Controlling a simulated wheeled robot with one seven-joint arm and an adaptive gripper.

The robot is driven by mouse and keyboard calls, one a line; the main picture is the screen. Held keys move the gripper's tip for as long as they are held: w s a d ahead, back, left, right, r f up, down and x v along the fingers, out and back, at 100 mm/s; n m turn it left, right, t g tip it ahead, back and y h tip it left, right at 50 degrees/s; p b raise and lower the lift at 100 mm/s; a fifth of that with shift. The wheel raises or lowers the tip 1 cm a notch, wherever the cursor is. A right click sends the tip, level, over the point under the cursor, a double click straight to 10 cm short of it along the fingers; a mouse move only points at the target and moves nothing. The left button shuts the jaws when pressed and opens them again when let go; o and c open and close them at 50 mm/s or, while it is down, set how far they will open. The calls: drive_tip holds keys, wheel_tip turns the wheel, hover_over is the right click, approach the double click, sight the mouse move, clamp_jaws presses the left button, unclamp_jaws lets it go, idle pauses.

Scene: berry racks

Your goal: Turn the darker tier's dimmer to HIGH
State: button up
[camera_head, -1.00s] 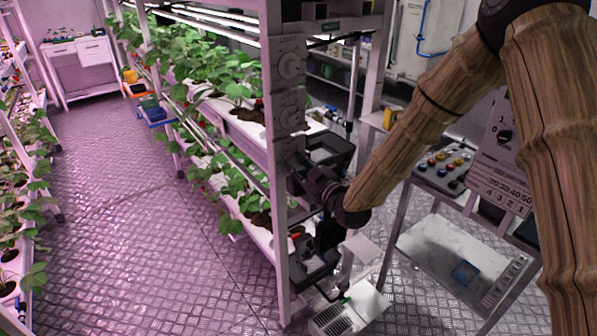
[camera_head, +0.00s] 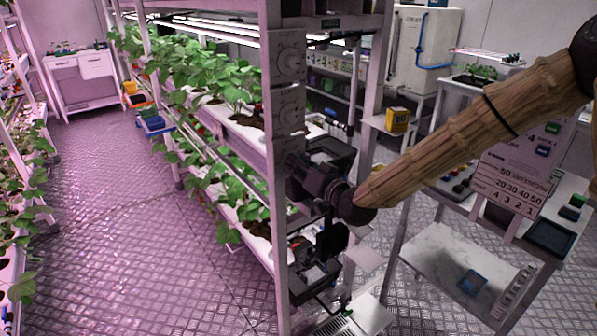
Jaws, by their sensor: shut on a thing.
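A column of dimmer panels runs down the near post of the berry rack. The top dimmer (camera_head: 289,62) and the middle dimmer (camera_head: 289,109) show pale round knobs; their small lettering is too small to read. My gripper (camera_head: 297,168) is at the post just below the middle dimmer, shut on what appears to be a lower dimmer knob. The gripper hides that knob and its markings, so its setting cannot be told. The upper plant tier (camera_head: 240,128) looks brightly lit under white light bars, and the lower tier (camera_head: 250,215) looks dimmer.
Right of the rack stand a metal cart (camera_head: 440,250) with a blue tray and a sloped panel with numbers (camera_head: 512,185). A yellow box (camera_head: 397,120) sits on a small shelf. The aisle floor (camera_head: 120,230) at left is clear.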

drive_tip(key=shift+m+b, duration=0.4)
drive_tip(key=shift+m, duration=0.6)
drive_tip(key=o, duration=1.1)
drive_tip(key=shift+c, duration=0.2)
drive_tip(key=v, duration=1.2)
drive_tip(key=shift+w+d, duration=0.1)
drive_tip(key=shift+d, duration=0.05)
